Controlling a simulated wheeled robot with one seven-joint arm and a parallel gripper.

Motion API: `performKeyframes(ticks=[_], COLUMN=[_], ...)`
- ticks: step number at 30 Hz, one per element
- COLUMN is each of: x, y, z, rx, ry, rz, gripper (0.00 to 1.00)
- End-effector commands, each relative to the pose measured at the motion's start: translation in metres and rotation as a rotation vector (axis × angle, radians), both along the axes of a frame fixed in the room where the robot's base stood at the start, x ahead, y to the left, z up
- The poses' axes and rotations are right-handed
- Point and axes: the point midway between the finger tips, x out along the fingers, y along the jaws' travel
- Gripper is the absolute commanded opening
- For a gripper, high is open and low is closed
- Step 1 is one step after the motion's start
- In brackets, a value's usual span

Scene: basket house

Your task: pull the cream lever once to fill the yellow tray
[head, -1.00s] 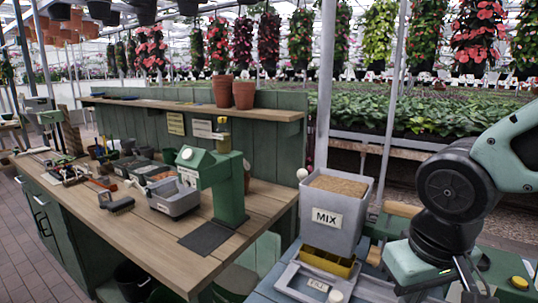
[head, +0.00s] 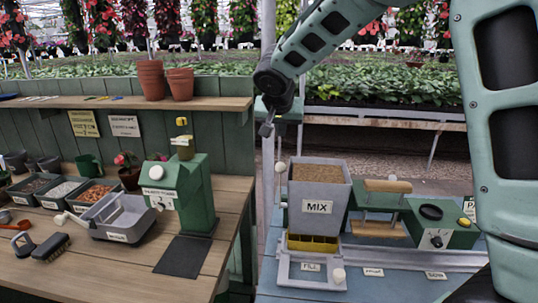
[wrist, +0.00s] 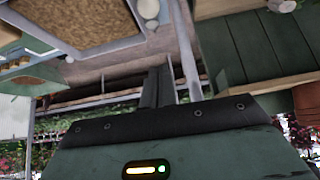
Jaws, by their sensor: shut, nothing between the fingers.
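The grey hopper (head: 318,208) labelled MIX is full of brown soil mix. A cream round knob (head: 280,167), which looks like the lever's end, is at the hopper's upper left side; it also shows in the wrist view (wrist: 148,8). The yellow tray (head: 313,243) sits under the hopper, behind a pale frame (head: 290,276) labelled FILL with another cream knob (head: 338,275). Its inside is mostly hidden. My gripper (head: 267,130) is shut and empty, above and slightly left of the lever knob, apart from it. Its dark fingers (wrist: 155,88) show together in the wrist view.
A green press (head: 180,195) with a white knob stands on the wooden bench at left, near a grey bin (head: 115,218). Terracotta pots (head: 151,80) stand on the shelf. Right of the hopper are a wooden-handled stand (head: 388,186) and a green control box (head: 440,230).

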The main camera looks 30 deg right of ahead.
Motion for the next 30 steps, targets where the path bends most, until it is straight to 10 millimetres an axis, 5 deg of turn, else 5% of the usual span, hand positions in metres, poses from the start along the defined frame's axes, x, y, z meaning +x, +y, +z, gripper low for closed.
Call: performKeyframes(ticks=[11,24,30], x=[0.007,0.051,0.028], y=[-0.005,-0.035,-0.018], z=[-0.012,-0.080,-0.087], rx=[-0.001,0.001,0.000], ry=[0.004,0.007,0.004], rz=[0.001,0.003,0.006], gripper=[0.00,0.00,0.00])
